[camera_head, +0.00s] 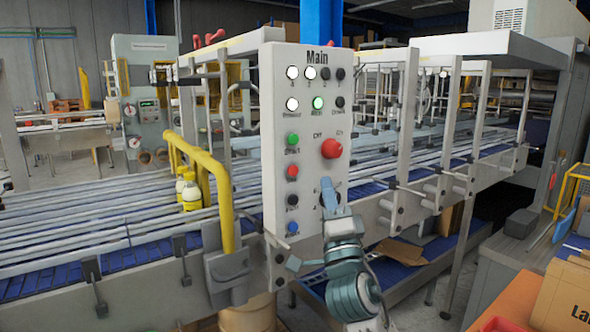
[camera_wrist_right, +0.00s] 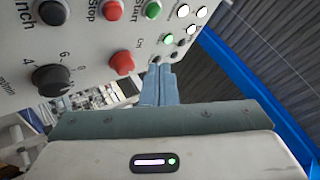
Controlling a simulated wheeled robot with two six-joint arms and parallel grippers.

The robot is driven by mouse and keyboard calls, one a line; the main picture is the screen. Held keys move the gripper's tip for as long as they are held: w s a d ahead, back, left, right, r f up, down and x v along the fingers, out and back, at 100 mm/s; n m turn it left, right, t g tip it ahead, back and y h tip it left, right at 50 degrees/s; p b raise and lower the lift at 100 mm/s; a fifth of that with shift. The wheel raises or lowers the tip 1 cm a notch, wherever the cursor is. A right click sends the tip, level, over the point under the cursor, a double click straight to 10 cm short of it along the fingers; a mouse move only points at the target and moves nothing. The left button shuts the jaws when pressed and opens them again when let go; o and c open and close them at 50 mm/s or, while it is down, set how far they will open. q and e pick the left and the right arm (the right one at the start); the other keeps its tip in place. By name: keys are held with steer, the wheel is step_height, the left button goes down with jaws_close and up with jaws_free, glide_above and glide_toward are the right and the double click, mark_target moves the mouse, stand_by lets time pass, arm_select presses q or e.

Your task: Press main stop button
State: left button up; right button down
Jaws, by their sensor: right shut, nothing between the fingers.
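The white control panel titled Main (camera_head: 311,80) stands upright in the head view. Its left column has a green button (camera_head: 292,138), a red button (camera_head: 292,171), a black one and a blue one. In the right wrist view the red button (camera_wrist_right: 112,9) carries the label Stop. A larger red knob (camera_head: 331,148) is right of and above it; it also shows in the right wrist view (camera_wrist_right: 121,63). My right gripper (camera_head: 329,188) is shut and empty in front of the panel, below the large red knob, covering part of a dark knob. I cannot tell whether its fingertips touch the panel.
Several white and green lamps (camera_head: 318,102) sit on the panel's upper part. A yellow tube rail (camera_head: 222,190) rises left of the panel. Conveyor rails (camera_head: 80,232) run behind it. An open cardboard box (camera_head: 403,250) lies low at the right.

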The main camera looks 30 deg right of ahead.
mark_target(293, 171)
steer(key=shift+w+a, duration=0.2)
steer(key=shift+w, duration=1.7)
steer(key=shift+w+a, duration=0.15)
steer(key=shift+w, duration=1.75)
steer(key=shift+w+y+b, duration=0.3)
steer(key=shift+w, duration=0.1)
